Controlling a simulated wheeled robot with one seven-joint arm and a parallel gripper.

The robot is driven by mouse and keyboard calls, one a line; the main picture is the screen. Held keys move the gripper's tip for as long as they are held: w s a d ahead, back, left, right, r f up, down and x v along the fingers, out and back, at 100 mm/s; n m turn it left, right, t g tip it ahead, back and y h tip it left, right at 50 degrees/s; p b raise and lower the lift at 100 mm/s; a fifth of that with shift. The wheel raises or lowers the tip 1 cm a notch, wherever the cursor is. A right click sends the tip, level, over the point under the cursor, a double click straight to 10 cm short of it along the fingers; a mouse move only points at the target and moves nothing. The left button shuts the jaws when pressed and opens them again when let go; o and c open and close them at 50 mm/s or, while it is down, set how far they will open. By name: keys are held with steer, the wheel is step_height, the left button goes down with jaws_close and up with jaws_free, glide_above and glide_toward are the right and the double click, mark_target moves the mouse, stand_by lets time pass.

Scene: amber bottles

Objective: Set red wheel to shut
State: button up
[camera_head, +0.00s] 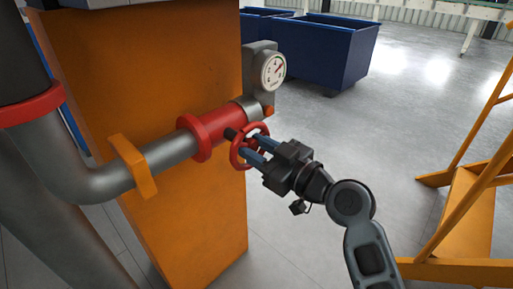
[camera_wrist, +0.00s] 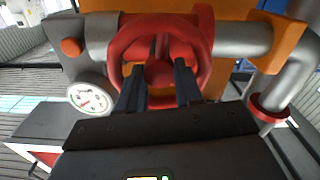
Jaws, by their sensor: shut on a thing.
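The red wheel (camera_head: 241,152) is a small handwheel on a red valve body (camera_head: 209,133) in a grey pipe. In the wrist view the red wheel (camera_wrist: 162,38) fills the upper middle, with its hub and spokes showing. My gripper (camera_head: 257,150) reaches it from the right, with its two blue-grey fingers at the wheel. In the wrist view the fingers of my gripper (camera_wrist: 158,82) lie over the wheel's lower part, on either side of the hub. My gripper is shut on the wheel. The exact finger contact is partly hidden.
A round gauge (camera_head: 273,71) sits just above the valve. An orange post (camera_head: 190,215) stands behind the pipe, with an orange clamp (camera_head: 134,166) on the left. Blue bins (camera_head: 326,50) stand at the back. An orange ladder-like frame (camera_head: 470,200) is at right, with open floor between.

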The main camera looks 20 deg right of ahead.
steer(key=shift+m, duration=0.3)
steer(key=m+p, duration=0.1)
steer(key=m, duration=0.5)
steer(key=shift+d, duration=0.1)
steer(key=m+p, duration=0.2)
steer(key=m, duration=0.4)
steer(key=shift+w+d+m+p, duration=0.1)
steer(key=shift+m+p, duration=0.2)
steer(key=shift+p, duration=0.05)
steer(key=m+p, duration=0.2)
steer(key=m, duration=0.3)
steer(key=shift+p, duration=0.4)
steer(key=shift+f+m+p, duration=0.15)
steer(key=shift+m+p, duration=0.45)
steer(key=shift+m, duration=0.65)
steer(key=shift+f+m+p, duration=0.1)
steer(key=shift+m+p, duration=0.45)
steer(key=shift+m, duration=0.7)
steer(key=o, duration=0.8)
